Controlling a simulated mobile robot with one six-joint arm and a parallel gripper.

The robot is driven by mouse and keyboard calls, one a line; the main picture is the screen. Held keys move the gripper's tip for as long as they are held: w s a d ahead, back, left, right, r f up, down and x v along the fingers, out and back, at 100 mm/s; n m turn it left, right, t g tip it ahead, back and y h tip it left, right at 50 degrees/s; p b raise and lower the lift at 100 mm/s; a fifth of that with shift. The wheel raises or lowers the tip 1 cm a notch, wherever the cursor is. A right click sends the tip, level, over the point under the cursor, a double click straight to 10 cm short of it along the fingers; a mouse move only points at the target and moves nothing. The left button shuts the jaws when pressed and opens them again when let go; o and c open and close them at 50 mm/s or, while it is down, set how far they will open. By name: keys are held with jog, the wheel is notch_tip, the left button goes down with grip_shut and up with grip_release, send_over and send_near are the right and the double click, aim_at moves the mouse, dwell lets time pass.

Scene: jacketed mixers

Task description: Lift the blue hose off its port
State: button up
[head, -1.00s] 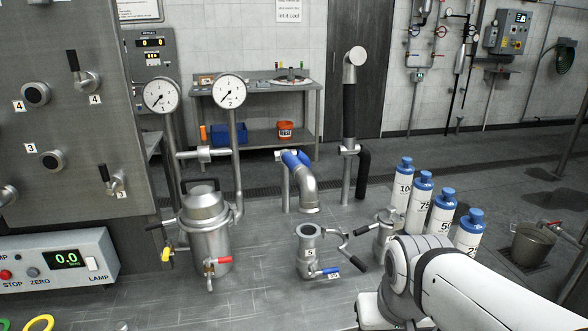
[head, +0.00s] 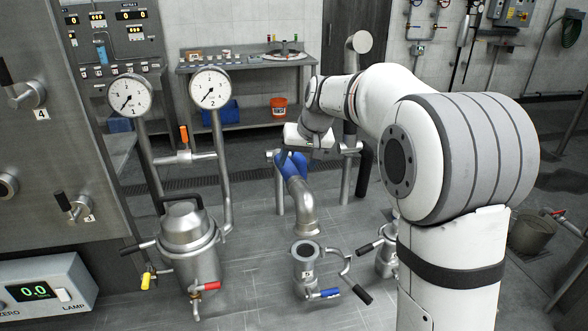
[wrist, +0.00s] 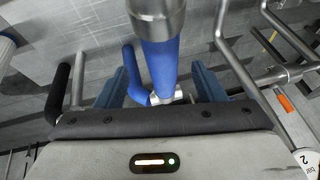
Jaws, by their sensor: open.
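The blue hose (head: 293,168) is at mid-picture in the head view, joined to a bent metal pipe end (head: 303,208) pointing down. In the wrist view the blue hose (wrist: 160,66) runs up the picture to a metal collar (wrist: 156,20), with a small pale fitting at its lower end and a blue curved piece at its left. My gripper (wrist: 166,80) is open, with a blue-grey finger on each side of the hose and visible gaps. In the head view its fingertips are mostly hidden by my wrist. I cannot make out how the hose seats on its port.
A lidded kettle (head: 187,235) with two gauges stands left. Upright pipes flank the hose, including a dark-handled one (wrist: 62,90) left in the wrist view. A bench is behind.

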aim_at(293, 170)
jog(key=shift+w+a+f, duration=0.2)
jog(key=shift+w+f, duration=0.05)
jog(key=shift+w, duration=0.05)
jog(key=p+x, duration=0.1)
jog(key=x, duration=0.6)
jog(key=shift+s, duration=0.1)
jog(key=shift+d, duration=0.1)
jog(key=c, duration=1.4)
jog(key=shift+o, duration=0.2)
jog(key=shift+r, duration=0.2)
